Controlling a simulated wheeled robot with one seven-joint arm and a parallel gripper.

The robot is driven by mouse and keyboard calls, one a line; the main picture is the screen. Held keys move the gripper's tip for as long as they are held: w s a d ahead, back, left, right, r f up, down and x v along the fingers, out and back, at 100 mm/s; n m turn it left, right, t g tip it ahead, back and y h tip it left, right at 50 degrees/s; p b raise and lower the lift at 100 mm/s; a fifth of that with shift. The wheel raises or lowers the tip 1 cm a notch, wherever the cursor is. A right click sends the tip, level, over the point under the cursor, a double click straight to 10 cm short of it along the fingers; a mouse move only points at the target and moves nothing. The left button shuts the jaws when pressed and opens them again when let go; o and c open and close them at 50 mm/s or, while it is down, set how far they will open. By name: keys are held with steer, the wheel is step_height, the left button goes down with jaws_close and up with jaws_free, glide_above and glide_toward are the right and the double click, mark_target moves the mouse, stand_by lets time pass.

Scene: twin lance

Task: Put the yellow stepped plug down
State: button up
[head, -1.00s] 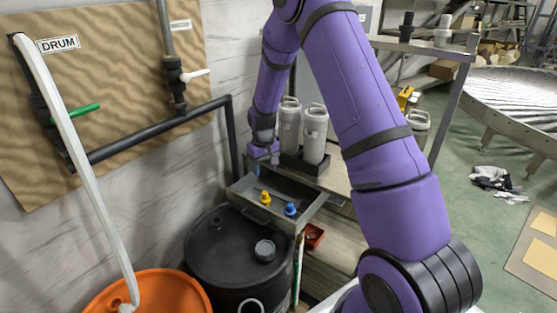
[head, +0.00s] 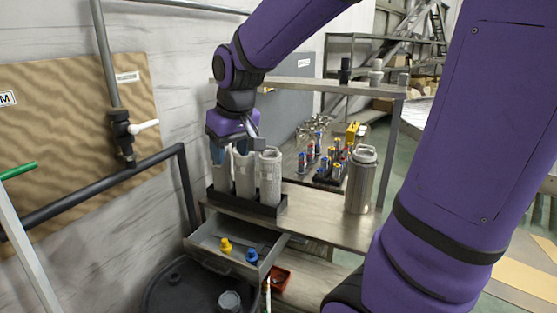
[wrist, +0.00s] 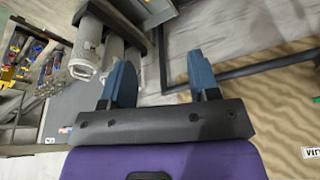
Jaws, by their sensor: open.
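The yellow stepped plug (head: 225,245) lies in the open grey drawer (head: 206,257) in the head view, beside a blue plug (head: 252,255). My gripper (head: 232,150) is above and behind the drawer, at the grey canisters in the black rack. In the wrist view, my gripper's two blue fingers (wrist: 162,82) stand apart with nothing seen between them. A grey canister (wrist: 88,50) shows just beyond the left finger. I cannot tell whether the fingers touch a canister. The yellow plug is not seen in the wrist view.
The black rack (head: 262,208) with grey canisters stands on the bench behind the drawer. A larger metal canister (head: 361,180) is to its right. A black drum (head: 170,290) stands below the drawer. A dark pipe (head: 90,180) runs along the wall at left.

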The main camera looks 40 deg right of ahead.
steer(key=s+a+r+t, duration=0.1)
steer(key=s+r, duration=0.1)
steer(key=s, duration=0.6)
steer(key=s+a+r, duration=0.1)
steer(key=s+r, duration=0.1)
steer(key=s, duration=0.7)
steer(key=shift+t, duration=0.4)
